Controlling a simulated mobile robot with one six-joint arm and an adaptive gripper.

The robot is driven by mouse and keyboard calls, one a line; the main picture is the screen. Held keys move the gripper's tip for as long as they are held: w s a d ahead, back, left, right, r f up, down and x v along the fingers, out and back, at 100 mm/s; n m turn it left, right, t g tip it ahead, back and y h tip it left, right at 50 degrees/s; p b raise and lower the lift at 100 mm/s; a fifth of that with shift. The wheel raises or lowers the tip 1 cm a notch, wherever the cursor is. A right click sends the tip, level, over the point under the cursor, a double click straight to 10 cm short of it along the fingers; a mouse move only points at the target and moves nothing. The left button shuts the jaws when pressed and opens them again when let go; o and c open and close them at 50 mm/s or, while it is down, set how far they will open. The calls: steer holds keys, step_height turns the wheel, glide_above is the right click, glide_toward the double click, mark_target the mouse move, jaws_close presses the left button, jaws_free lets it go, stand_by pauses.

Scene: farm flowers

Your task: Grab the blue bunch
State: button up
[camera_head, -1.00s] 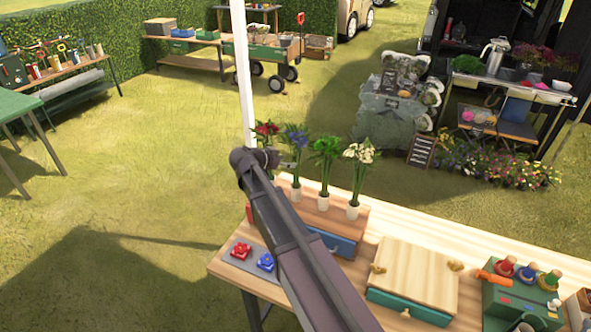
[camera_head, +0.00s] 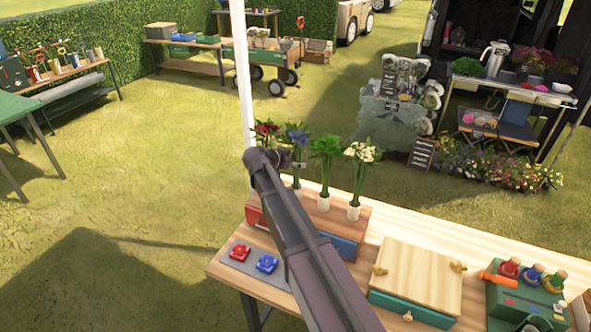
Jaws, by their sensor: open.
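The blue bunch (camera_head: 294,134) stands upright among a row of flower bunches on a wooden drawer box at the back left of the table. Its lower stems and holder are partly hidden by my arm. My gripper (camera_head: 297,165) is small in view, open, at stem height in front of the blue bunch. I cannot tell whether it touches the stems. A red bunch (camera_head: 266,130) is to the left, partly behind my arm. A green bunch (camera_head: 325,148) and a white bunch (camera_head: 362,153) stand to the right in white holders.
The wooden table (camera_head: 383,227) also bears red (camera_head: 240,252) and blue (camera_head: 267,264) buttons, a wooden lidded box (camera_head: 420,276) and a green box with several coloured knobs (camera_head: 520,303). Grass lies open to the left.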

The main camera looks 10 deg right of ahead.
mark_target(291, 135)
jaws_close()
stand_by(0.3)
steer(key=shift+r, duration=0.2)
step_height(291, 135, up, 10)
steer(key=p, duration=1)
steer(key=shift+f, duration=0.2)
stand_by(0.5)
